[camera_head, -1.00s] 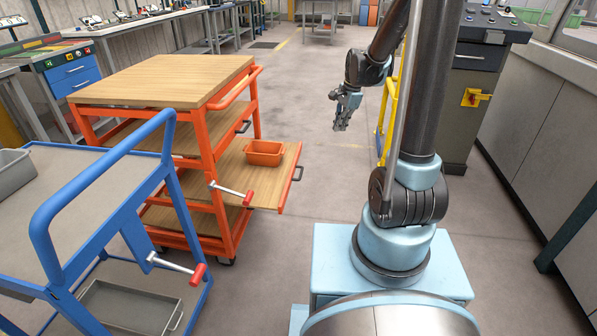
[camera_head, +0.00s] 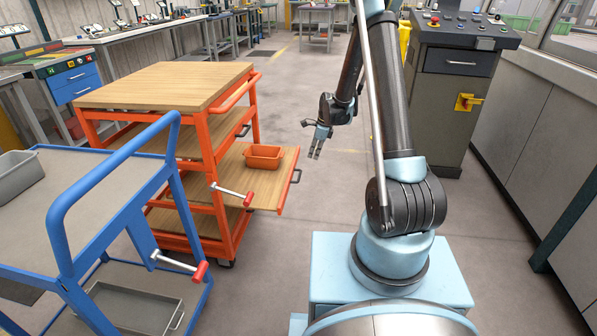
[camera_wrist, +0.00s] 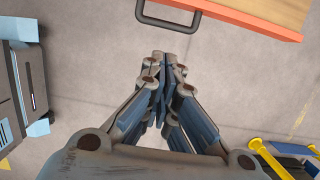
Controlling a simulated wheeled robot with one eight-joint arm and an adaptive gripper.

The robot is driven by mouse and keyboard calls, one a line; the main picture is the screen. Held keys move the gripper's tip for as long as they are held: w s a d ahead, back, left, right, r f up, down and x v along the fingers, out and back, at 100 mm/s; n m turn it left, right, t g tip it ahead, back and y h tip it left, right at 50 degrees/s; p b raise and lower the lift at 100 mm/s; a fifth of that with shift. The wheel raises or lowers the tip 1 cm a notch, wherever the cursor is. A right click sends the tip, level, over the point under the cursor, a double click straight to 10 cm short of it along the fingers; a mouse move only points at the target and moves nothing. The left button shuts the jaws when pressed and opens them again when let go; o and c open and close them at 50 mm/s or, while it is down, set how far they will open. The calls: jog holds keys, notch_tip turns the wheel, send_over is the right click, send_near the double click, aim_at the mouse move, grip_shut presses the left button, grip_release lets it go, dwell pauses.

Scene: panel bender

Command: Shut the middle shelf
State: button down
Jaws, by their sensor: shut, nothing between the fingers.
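The middle shelf (camera_head: 237,185) of the orange cart is slid out to the right, with a wooden top and an orange front edge. A dark handle (camera_head: 296,176) sits on that edge. An orange bin (camera_head: 263,157) stands on the shelf. My gripper (camera_head: 316,156) is beyond and to the right of the shelf's handle, apart from it, with its fingers together and empty. In the wrist view the shelf's edge (camera_wrist: 252,21) and its handle (camera_wrist: 165,22) show at the top, ahead of my closed fingers (camera_wrist: 160,60).
The orange cart (camera_head: 207,128) has a wooden top and two red-tipped levers show near it. A blue cart (camera_head: 160,135) with a grey bin stands at the near left. A grey control cabinet (camera_head: 450,110) stands at the right. The floor between the cart and cabinet is clear.

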aim_at(299, 176)
jog(key=shift+w+a+f, duration=0.1)
jog(key=shift+a+f, duration=1)
jog(key=shift+f, duration=0.5)
jog(key=shift+w+a+f, duration=0.1)
jog(key=shift+a+f, duration=1.05)
jog(key=shift+f, duration=0.45)
jog(key=shift+w+a+f, duration=0.1)
jog(key=shift+a+f, duration=1)
jog(key=shift+f, duration=0.5)
jog(key=shift+s, duration=0.1)
